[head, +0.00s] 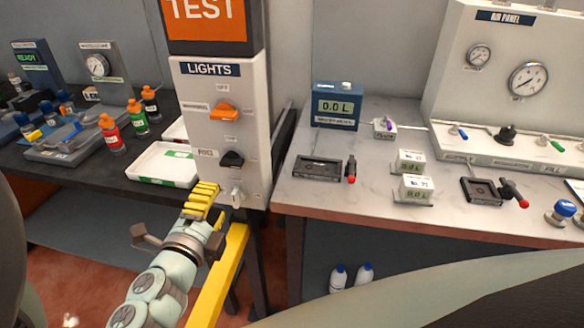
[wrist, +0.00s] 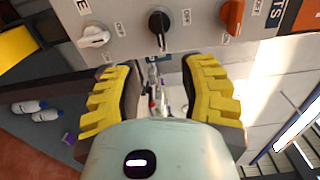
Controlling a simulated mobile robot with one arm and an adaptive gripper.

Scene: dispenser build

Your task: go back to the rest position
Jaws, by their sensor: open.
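My gripper (head: 203,199) is in front of the lower part of the lights panel (head: 199,94) in the head view. In the wrist view my gripper (wrist: 158,97) shows its two yellow ribbed fingers spread apart with nothing held between them. The black knob (wrist: 158,25) stands just beyond the fingers, with the white knob (wrist: 94,37) to its left and the orange knob (wrist: 231,17) to its right. In the head view the orange knob (head: 223,111), black knob (head: 232,159) and white knob (head: 236,195) run down the panel. I cannot tell whether a finger touches the panel.
A white tray (head: 146,165) lies left of the panel, near red, green and black bottles (head: 111,134). On the right, a marble-topped table (head: 345,199) holds a blue display box (head: 337,106), small meters and the air panel (head: 510,119). White bottles (head: 338,279) stand beneath it.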

